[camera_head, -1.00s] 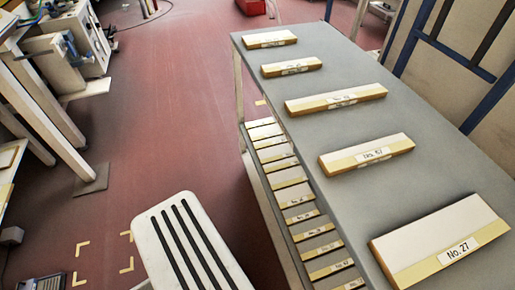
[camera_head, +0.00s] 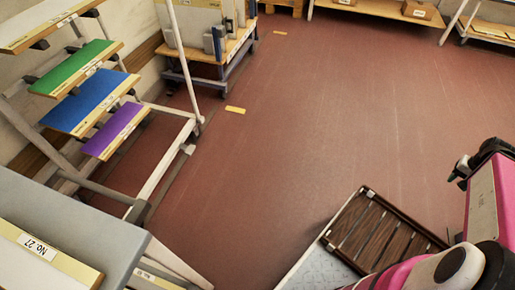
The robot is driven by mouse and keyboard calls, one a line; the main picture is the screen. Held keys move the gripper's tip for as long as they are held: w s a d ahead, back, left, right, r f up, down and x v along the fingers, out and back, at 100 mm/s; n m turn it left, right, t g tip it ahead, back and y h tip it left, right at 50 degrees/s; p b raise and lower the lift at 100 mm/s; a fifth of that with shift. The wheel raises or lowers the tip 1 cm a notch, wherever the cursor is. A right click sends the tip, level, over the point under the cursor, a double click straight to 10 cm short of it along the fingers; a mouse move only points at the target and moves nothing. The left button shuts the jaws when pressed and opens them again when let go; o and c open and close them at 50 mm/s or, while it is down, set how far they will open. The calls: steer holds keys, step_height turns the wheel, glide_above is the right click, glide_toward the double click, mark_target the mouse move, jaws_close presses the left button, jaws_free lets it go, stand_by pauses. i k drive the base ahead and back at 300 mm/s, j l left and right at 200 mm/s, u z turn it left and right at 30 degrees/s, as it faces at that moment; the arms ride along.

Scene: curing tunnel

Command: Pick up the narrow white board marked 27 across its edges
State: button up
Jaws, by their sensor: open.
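The narrow white board marked No. 27 (camera_head: 30,270) lies at the lower left of the head view. It has a white top and a yellowish edge strip with the label. It rests flat on the grey table top (camera_head: 95,228), and the picture's left and bottom edges cut it off. Pink and white parts of my arm show at the lower right, well apart from the board.
A rack at the upper left holds green (camera_head: 75,66), blue (camera_head: 90,101) and purple (camera_head: 116,128) boards on sloping arms. A cart (camera_head: 225,55) stands behind it. A dark slatted panel (camera_head: 380,232) lies near my arm. The red floor (camera_head: 300,120) between is clear.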

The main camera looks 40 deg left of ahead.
mark_target(28, 262)
steer(key=i+j+u, duration=0.15)
steer(key=u, duration=0.25)
steer(key=i+j+u, duration=0.2)
steer(key=u, duration=0.2)
steer(key=i+j+u, duration=0.1)
steer(key=u, duration=0.3)
steer(key=i+u, duration=0.25)
steer(key=u, duration=0.15)
steer(key=i+u, duration=0.2)
steer(key=u, duration=0.2)
steer(key=i+u, duration=0.1)
steer(key=u, duration=0.3)
steer(key=i+u, duration=0.1)
steer(key=u, duration=0.3)
steer(key=i+l+u, duration=0.1)
steer(key=u, duration=0.3)
steer(key=l+u, duration=0.15)
steer(key=u, duration=0.25)
steer(key=i+l+u, duration=0.1)
steer(key=u, duration=0.3)
steer(key=i+l+u, duration=0.1)
steer(key=u, duration=0.35)
steer(key=i+l+u, duration=0.1)
steer(key=l+u, duration=0.15)
steer(key=u, duration=0.25)
steer(key=l+u, duration=0.25)
steer(key=u, duration=0.2)
steer(key=l+u, duration=0.25)
steer(key=u, duration=0.25)
steer(key=i, duration=0.05)
